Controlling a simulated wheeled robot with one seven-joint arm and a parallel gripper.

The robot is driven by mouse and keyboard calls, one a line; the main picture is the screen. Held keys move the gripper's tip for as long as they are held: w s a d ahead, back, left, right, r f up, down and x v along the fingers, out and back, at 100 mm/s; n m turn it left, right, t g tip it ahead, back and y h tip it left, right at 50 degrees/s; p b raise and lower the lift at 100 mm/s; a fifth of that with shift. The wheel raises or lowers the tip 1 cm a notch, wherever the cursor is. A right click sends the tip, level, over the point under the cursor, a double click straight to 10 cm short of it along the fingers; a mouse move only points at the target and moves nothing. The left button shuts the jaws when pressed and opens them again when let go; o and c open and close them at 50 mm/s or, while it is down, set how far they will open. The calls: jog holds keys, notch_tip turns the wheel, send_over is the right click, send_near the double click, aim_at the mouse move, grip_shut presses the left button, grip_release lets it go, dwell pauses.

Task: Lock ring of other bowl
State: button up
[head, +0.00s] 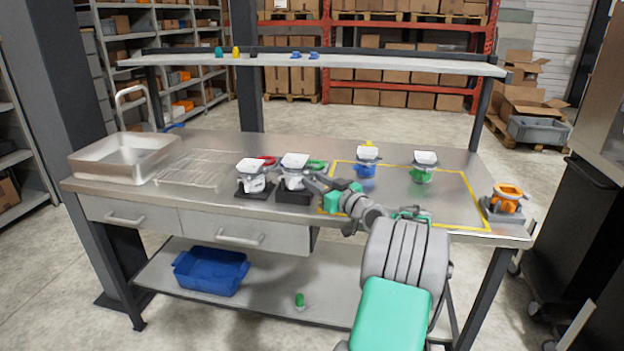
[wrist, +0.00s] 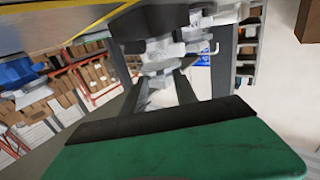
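Two white-topped units on dark bases stand side by side near the table's middle: a left unit (head: 251,175) with a red loop behind it, and a right unit (head: 294,171) with a green loop (head: 316,166) behind it. Their lock rings are too small to make out. My gripper (head: 309,183) is at the right side of the right unit; contact cannot be told. In the wrist view my gripper (wrist: 161,84) has its dark fingers apart, with white parts (wrist: 158,55) at and beyond the tips. No held thing shows clearly.
Within the yellow outline stand a white-topped blue unit (head: 367,161) and a white-topped green unit (head: 424,166). An orange unit (head: 506,198) is at the right end. A metal tray (head: 124,166) and wire rack (head: 196,169) lie left. A shelf (head: 330,64) spans the back.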

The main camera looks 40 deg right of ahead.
jog(key=shift+w, duration=1)
grip_shut()
